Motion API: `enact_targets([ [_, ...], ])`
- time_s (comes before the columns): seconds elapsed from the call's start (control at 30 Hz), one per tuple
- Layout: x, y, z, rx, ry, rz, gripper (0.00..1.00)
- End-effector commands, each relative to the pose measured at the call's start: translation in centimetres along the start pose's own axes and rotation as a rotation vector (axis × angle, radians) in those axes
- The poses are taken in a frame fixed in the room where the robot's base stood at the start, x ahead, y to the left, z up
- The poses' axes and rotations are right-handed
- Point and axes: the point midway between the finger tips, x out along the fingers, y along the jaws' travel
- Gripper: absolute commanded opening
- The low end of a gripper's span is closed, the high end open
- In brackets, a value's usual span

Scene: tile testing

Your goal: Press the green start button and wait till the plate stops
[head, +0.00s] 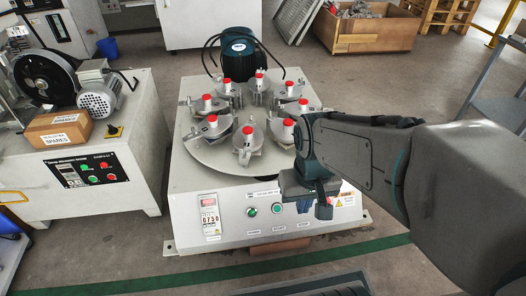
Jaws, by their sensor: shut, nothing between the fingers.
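The tile tester (230,190) is a pale grey cabinet. A round grey plate (208,153) on its top bears several metal holders with red knobs. The green start button (277,208) is on the cabinet's front panel, the middle of a row of controls. A green power light or button (251,212) is to its left. My gripper (323,212) is shut and empty, in front of the panel's right part, to the right of the start button in the picture. It partly hides the control at the right of the row. One still picture does not show whether the plate turns.
A red digital counter (210,220) is at the panel's left. Another machine (110,190) with a cardboard box (58,132) stands at left. A wooden crate (365,35) is at the back right, a grey shelf (500,85) at right. A green line (240,270) crosses the floor in front.

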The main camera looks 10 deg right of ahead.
Motion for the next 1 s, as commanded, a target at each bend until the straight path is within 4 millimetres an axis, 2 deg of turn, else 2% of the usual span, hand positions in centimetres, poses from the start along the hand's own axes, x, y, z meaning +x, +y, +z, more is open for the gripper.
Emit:
enact_targets([
  [0.53, -0.1, 0.0, 0.0, 0.000, 0.000, 0.000, 0.00],
  [0.8, -4.6, -0.3, -0.4, -0.013, 0.018, -0.002, 0.00],
  [1.0, -5.8, -0.4, -0.4, -0.019, 0.026, -0.002, 0.00],
])
